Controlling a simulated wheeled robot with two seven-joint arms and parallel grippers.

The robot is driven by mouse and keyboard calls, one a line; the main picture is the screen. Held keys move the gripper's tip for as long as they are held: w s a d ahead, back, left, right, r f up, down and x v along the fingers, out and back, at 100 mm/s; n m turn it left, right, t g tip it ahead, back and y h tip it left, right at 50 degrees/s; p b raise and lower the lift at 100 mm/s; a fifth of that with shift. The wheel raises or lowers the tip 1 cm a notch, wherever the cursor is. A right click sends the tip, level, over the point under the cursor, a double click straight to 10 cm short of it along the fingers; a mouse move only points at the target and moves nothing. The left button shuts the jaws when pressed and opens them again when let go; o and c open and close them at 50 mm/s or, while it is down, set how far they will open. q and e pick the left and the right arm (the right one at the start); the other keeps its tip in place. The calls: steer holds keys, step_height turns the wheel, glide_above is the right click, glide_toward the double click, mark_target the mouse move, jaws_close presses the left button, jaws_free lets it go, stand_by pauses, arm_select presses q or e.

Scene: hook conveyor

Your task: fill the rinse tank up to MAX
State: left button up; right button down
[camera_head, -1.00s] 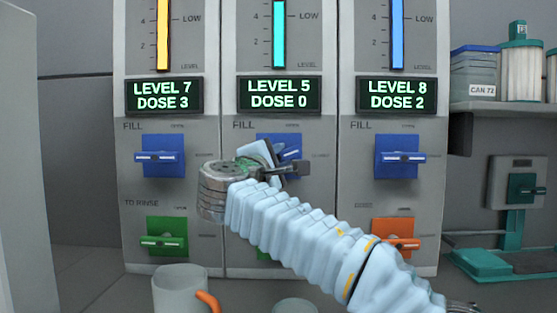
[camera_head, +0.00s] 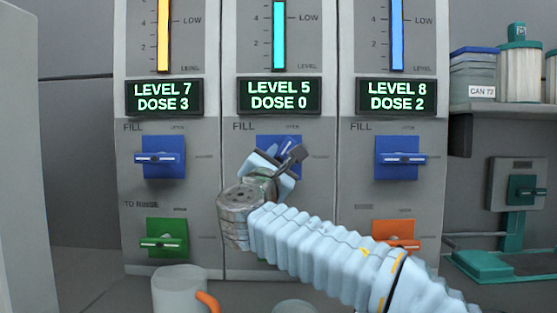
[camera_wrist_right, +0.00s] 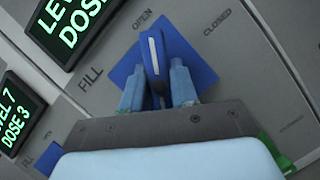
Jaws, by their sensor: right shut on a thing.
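The middle panel has a teal level gauge (camera_head: 279,38) and a display (camera_head: 279,96) reading LEVEL 5, DOSE 0. Its blue FILL handle (camera_head: 288,145) is tilted diagonally and partly hidden behind my right gripper (camera_head: 281,159). In the right wrist view, the two fingers of my right gripper (camera_wrist_right: 156,84) are shut on either side of the blue handle (camera_wrist_right: 154,52), which points up toward the OPEN side. CLOSED is printed to its right. No MAX mark shows. The lower handle of the middle panel is hidden by my arm. My left gripper is not in view.
The left panel's blue handle (camera_head: 160,158) and the right panel's blue handle (camera_head: 402,158) lie horizontal. Below are a green handle (camera_head: 163,242) and an orange handle (camera_head: 396,240) close to my forearm. A grey mug (camera_head: 178,292) stands in front at lower left.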

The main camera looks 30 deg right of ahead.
steer(key=shift+f, duration=0.1)
stand_by(0.3)
steer(key=c, duration=1)
jaws_free()
steer(key=shift+o, duration=0.2)
steer(key=b+v, duration=0.2)
steer(key=v, duration=1.1)
steer(key=shift+s+a+f, duration=0.2)
steer(key=shift+s, duration=0.05)
